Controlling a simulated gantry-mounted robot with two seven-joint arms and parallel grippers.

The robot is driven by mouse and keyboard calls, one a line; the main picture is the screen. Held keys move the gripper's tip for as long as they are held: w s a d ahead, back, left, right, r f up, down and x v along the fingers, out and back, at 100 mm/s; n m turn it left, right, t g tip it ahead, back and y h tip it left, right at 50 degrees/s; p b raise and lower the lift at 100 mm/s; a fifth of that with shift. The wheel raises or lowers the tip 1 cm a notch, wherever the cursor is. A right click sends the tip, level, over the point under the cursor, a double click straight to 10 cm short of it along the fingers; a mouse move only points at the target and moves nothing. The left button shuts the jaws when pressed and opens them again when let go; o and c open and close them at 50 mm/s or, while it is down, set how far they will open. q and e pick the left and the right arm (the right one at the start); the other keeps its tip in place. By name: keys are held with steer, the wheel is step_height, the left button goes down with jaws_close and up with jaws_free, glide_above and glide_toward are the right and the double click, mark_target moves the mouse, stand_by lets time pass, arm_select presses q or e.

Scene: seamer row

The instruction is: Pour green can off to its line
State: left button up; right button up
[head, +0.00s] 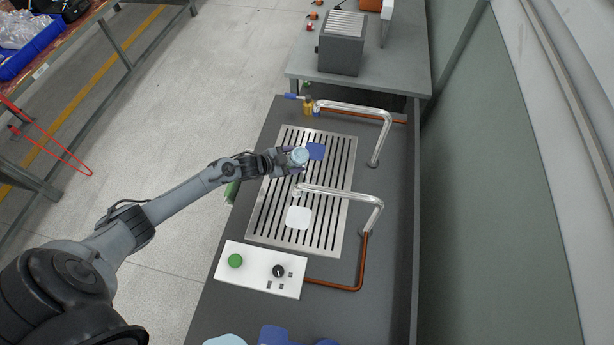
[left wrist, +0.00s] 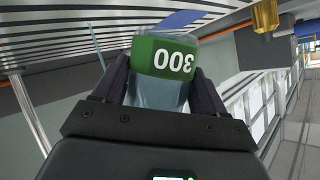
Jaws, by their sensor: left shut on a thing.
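My left gripper (head: 292,159) is shut on the green can, a clear container with a green band. Its round pale top (head: 299,156) shows in the head view, above the far half of the slatted grate. In the left wrist view the green can (left wrist: 165,62) sits between both fingers, its "300" appearing upside down. Its tilt and the level of any contents cannot be told. A blue square pad (head: 316,151) lies on the grate (head: 258,226) just right of the can. My right gripper is not in view.
A white pad (head: 298,217) lies under the nearer one. A white control box (head: 258,283) with a green button stands in front. A green item (head: 232,191) is at the left counter edge.

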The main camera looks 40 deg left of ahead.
arm_select(q)
steer(key=shift+w+r, duration=0.1)
steer(key=shift+r, duration=0.1)
stand_by(0.4)
steer(key=shift+a+r, duration=0.1)
stand_by(0.6)
